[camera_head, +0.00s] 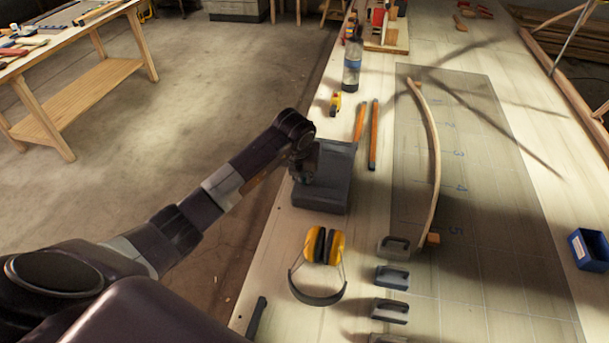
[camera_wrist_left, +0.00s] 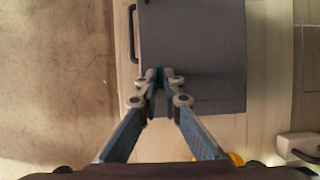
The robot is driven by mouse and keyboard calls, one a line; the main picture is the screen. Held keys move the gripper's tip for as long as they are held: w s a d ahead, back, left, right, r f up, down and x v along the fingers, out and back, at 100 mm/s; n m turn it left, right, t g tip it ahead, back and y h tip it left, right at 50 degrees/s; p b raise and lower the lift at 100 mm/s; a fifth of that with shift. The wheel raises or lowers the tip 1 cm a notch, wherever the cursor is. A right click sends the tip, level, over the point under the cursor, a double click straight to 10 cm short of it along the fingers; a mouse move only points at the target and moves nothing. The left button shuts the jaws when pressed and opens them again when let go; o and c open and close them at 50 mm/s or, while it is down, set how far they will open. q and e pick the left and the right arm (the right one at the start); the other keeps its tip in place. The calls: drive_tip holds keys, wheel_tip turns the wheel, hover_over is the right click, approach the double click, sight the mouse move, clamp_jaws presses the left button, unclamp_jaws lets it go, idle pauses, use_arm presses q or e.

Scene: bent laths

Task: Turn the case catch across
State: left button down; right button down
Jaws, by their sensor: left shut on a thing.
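The case (camera_head: 334,180) is a dark grey box near the table's left edge. In the left wrist view the case (camera_wrist_left: 205,45) fills the upper middle, with a dark handle (camera_wrist_left: 132,35) along its left side. My left gripper (camera_head: 302,168) is at the left side of the case in the head view. In the left wrist view my left gripper (camera_wrist_left: 160,78) has its fingertips together over the case, shut on a small teal piece (camera_wrist_left: 160,72), which looks like the catch. The fingertips hide most of it, so I cannot tell how it is turned. My right gripper is not in view.
Yellow ear defenders (camera_head: 324,246) lie in front of the case. Orange-handled tools (camera_head: 373,135) and a bottle (camera_head: 352,65) are behind it. A bent lath (camera_head: 433,150) lies on a gridded board (camera_head: 490,200) to the right, near several grey clamp blocks (camera_head: 391,277).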

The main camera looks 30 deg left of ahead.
use_arm(q)
drive_tip(key=shift+a+f+m+b, duration=0.15)
drive_tip(key=shift+m+b, duration=0.35)
drive_tip(key=shift+b, duration=0.25)
drive_tip(key=m+h+b, duration=0.1)
drive_tip(key=m+b, duration=0.1)
drive_tip(key=m+h+b, duration=0.1)
drive_tip(key=m+b, duration=0.2)
drive_tip(key=m+h+b, duration=0.1)
drive_tip(key=m+b, duration=0.1)
drive_tip(key=b, duration=0.1)
drive_tip(key=shift+w+a+m, duration=0.15)
drive_tip(key=shift+a+m, duration=0.15)
drive_tip(key=shift+m, duration=0.1)
drive_tip(key=m+b, duration=0.1)
drive_tip(key=m, duration=0.1)
drive_tip(key=m+g+h+b, duration=0.1)
drive_tip(key=m+b, duration=0.1)
drive_tip(key=shift+w+a+h, duration=0.1)
drive_tip(key=shift+w+h, duration=0.05)
drive_tip(key=shift+h, duration=0.15)
drive_tip(key=m+g+b, duration=0.1)
drive_tip(key=m, duration=0.1)
drive_tip(key=m+g, duration=0.1)
drive_tip(key=m, duration=0.1)
drive_tip(key=shift+w+r+m+h+b, duration=0.1)
drive_tip(key=shift+r+m+h+b, duration=0.1)
drive_tip(key=shift+m+h+b, duration=0.15)
drive_tip(key=c, duration=2.1)
unclamp_jaws()
